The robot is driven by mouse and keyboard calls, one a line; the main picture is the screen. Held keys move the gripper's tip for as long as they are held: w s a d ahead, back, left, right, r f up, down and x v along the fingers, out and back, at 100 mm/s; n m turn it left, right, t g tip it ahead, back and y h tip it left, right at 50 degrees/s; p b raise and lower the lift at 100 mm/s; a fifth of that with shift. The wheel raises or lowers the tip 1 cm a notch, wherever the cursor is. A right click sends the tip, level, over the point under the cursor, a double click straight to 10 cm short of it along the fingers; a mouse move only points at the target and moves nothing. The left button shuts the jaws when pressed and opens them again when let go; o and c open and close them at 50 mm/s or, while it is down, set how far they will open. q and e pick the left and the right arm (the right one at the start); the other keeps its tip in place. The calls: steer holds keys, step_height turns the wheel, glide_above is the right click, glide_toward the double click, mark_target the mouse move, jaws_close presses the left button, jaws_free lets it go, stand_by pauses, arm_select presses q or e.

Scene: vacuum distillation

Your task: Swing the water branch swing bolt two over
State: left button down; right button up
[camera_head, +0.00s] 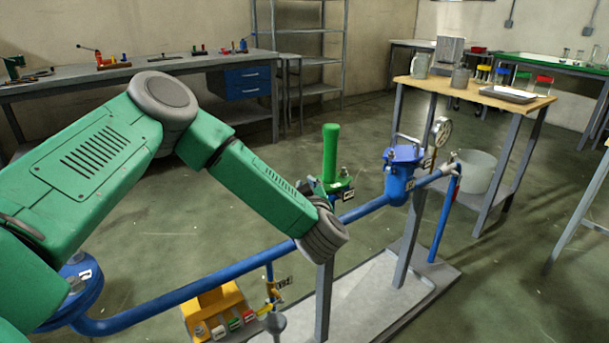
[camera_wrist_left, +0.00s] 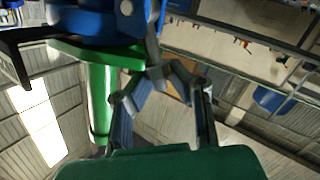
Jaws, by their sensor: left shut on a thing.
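A green upright cylinder (camera_head: 330,152) stands on a green flange with small metal bolts and a dark label (camera_head: 348,195), on the blue pipe line. In the left wrist view, which is upside down, the green cylinder (camera_wrist_left: 102,100) rises from the green flange (camera_wrist_left: 95,52) above a blue body (camera_wrist_left: 95,22). A grey swing bolt (camera_wrist_left: 152,42) sits at the flange's edge. My left gripper (camera_wrist_left: 160,80) has its fingertips together at the bolt's end and looks shut on it. My right gripper is not in view.
A blue pipe (camera_head: 190,290) runs under my left arm to a blue lidded vessel (camera_head: 403,170) and a gauge (camera_head: 441,131). A yellow block (camera_head: 212,308) with coloured tags stands below. A wooden-topped table (camera_head: 470,92) stands behind at right. Open floor lies beyond the pipe.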

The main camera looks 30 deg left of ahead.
arm_select(q)
steer(key=w+m+g+p, duration=0.1)
steer(key=p, duration=0.2)
steer(key=w+r+m+g+p, duration=0.1)
steer(key=m+p, duration=0.1)
steer(key=p, duration=0.2)
steer(key=shift+d+r, duration=0.1)
steer(key=shift+d, duration=0.3)
steer(key=shift+w+m+g+h+p, duration=0.3)
steer(key=shift+m+p, duration=0.1)
steer(key=shift+p, duration=0.2)
steer(key=shift+d+f, duration=0.1)
steer(key=shift+f, duration=0.1)
steer(key=shift+w+d+f, duration=0.1)
steer(key=shift+d+f, duration=0.05)
steer(key=shift+d, duration=0.15)
steer(key=c, duration=1.6)
jaws_free()
steer(key=shift+c, duration=0.2)
steer(key=shift+d, duration=0.15)
steer(key=shift+a, duration=0.35)
